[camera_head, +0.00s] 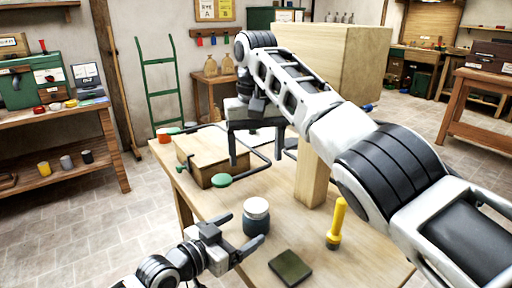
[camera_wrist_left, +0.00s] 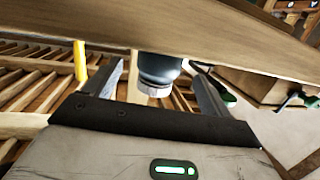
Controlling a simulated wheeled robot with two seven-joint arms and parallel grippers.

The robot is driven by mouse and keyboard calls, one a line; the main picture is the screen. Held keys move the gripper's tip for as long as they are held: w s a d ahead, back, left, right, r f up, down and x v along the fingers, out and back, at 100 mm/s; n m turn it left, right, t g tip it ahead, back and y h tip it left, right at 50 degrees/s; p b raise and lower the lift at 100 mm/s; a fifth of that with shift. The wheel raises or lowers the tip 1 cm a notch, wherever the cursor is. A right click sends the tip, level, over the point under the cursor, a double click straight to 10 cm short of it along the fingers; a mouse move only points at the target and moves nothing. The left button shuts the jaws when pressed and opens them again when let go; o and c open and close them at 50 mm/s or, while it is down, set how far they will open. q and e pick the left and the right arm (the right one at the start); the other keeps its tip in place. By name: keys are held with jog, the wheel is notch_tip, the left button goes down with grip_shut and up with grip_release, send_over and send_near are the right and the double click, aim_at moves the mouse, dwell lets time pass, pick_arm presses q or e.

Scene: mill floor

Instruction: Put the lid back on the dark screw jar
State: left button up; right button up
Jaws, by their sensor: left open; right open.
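The dark jar (camera_head: 256,226) stands upright on the wooden table in the head view, with a pale round top (camera_head: 256,208). In the left wrist view the jar (camera_wrist_left: 160,68) appears upside down, beyond and between the open fingers. My right gripper (camera_head: 255,152) seems to hang above the table's far part, open, fingers down. No separate lid is clearly identifiable.
A yellow-handled tool (camera_head: 336,222) stands right of the jar, and a dark square pad (camera_head: 290,268) lies in front. A wooden post (camera_head: 311,180) bears a big block (camera_head: 335,60).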

pick_arm(q)
jog(key=v, duration=1)
